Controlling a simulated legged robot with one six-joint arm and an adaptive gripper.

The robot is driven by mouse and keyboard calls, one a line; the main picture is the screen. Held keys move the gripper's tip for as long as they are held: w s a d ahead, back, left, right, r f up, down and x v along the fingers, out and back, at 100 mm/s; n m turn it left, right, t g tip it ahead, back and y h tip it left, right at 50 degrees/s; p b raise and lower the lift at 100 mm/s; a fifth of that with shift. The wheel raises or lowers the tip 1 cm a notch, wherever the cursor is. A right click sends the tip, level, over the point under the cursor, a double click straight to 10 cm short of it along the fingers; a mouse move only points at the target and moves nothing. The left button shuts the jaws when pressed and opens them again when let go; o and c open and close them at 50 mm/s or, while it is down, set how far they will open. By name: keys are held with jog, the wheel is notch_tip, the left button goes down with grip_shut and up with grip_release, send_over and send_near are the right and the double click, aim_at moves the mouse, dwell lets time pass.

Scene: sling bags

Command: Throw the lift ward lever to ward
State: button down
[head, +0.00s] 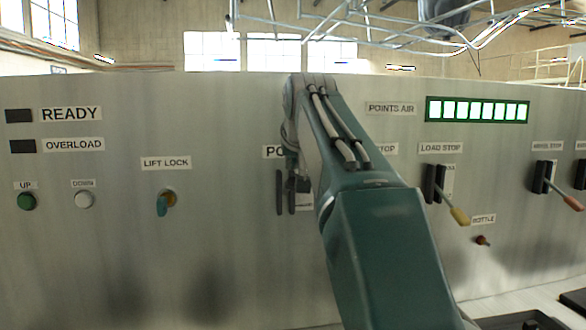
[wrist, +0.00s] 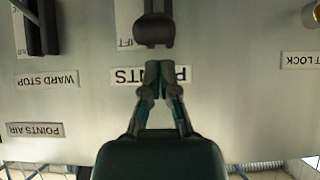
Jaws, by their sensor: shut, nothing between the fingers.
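The wrist view is upside down. A dark lever or lever housing (wrist: 153,30) stands by the POINTS label (wrist: 180,76), with a white plate behind it bearing a partly hidden word that seems to read LIFT. My gripper (wrist: 158,68) is shut and empty over the POINTS label, its tips just short of the dark lever part in the picture; contact cannot be told. In the head view, two dark upright bars (head: 279,192) and a white plate show below the partly hidden POINTS label (head: 272,152). My arm hides the lever's handle and most of my gripper there.
Right of my arm are a load stop lever (head: 459,215) with yellow grip and a red-gripped lever (head: 572,202). Left are a lift lock switch (head: 163,205), a green button (head: 26,201) and a white button (head: 84,199). The panel between switch and dark bars is bare.

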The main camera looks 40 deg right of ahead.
jog(key=shift+s+f, duration=0.3)
jog(key=shift+f, duration=0.3)
jog(key=shift+s+a+f+t+h, duration=0.15)
jog(key=shift+f+t, duration=0.1)
jog(key=shift+f, duration=0.1)
jog(key=shift+s+a+f+t+h, duration=0.1)
jog(key=shift+s+f+t+h, duration=0.05)
jog(key=shift+f+t, duration=0.15)
jog(key=shift+s+a+f+t+h, duration=0.15)
jog(key=shift+s+f+t, duration=0.15)
jog(key=shift+f, duration=0.2)
jog(key=shift+s+a+f+t+h, duration=0.1)
jog(key=shift+s+f+t+h, duration=0.05)
jog(key=shift+f+t, duration=0.3)
notch_tip(320, 180, down, 10)
jog(key=t+h, duration=0.2)
jog(key=t, duration=0.2)
jog(key=shift+s+f, duration=0.15)
jog(key=shift+s, duration=0.1)
